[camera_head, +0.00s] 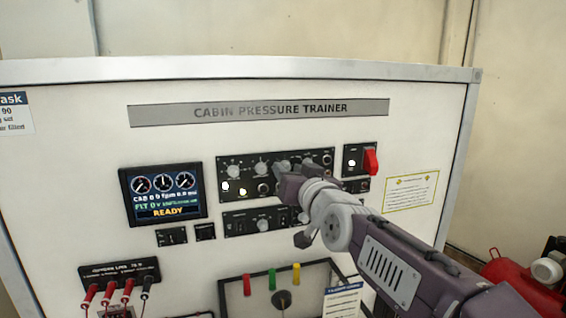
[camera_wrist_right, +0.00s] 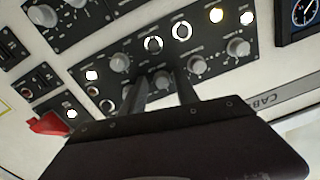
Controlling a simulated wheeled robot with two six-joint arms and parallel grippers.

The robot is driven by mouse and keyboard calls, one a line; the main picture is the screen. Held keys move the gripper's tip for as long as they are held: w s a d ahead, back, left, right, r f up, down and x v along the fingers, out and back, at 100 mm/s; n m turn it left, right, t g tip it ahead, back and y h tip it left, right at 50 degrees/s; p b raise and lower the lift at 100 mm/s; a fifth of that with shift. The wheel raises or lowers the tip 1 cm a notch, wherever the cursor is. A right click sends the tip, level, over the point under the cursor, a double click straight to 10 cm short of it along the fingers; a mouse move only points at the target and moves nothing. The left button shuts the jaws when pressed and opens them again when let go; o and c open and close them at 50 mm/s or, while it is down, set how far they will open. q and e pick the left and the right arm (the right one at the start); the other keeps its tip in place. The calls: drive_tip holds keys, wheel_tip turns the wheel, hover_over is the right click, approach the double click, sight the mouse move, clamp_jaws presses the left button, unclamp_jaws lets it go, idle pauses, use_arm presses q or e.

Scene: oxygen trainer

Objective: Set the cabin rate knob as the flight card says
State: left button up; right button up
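The cabin pressure trainer (camera_head: 100,150) is a white cabinet front with a black panel (camera_head: 290,157) carrying a row of round grey knobs. Two of them, the left knob (camera_head: 232,171) and its neighbour (camera_head: 260,168), show clear of my arm. Their labels are too small to read, so I cannot tell which is the cabin rate knob. My right gripper (camera_head: 284,184) is at this panel and hides part of it. In the right wrist view its fingers (camera_wrist_right: 163,84) are apart, with a grey knob between or just beyond them; contact is unclear. My left gripper is out of view.
A display (camera_head: 161,195) reads READY. A red-handled switch (camera_head: 370,161) is right of the knobs. A card (camera_head: 342,302) at the bottom and a yellow-edged card (camera_head: 411,191) are unreadable. Red and black plugs (camera_head: 108,291) stick out lower left.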

drive_tip(key=shift+s+d+r, duration=0.25)
drive_tip(key=shift+w+a, duration=0.1)
drive_tip(key=shift+a, duration=0.05)
drive_tip(key=shift+c, duration=0.6)
drive_tip(key=shift+w+a+f, duration=0.1)
drive_tip(key=shift+a, duration=0.1)
clamp_jaws()
drive_tip(key=shift+f+m+b, duration=0.15)
drive_tip(key=shift+m+b, duration=0.7)
drive_tip(key=shift+m, duration=3.55)
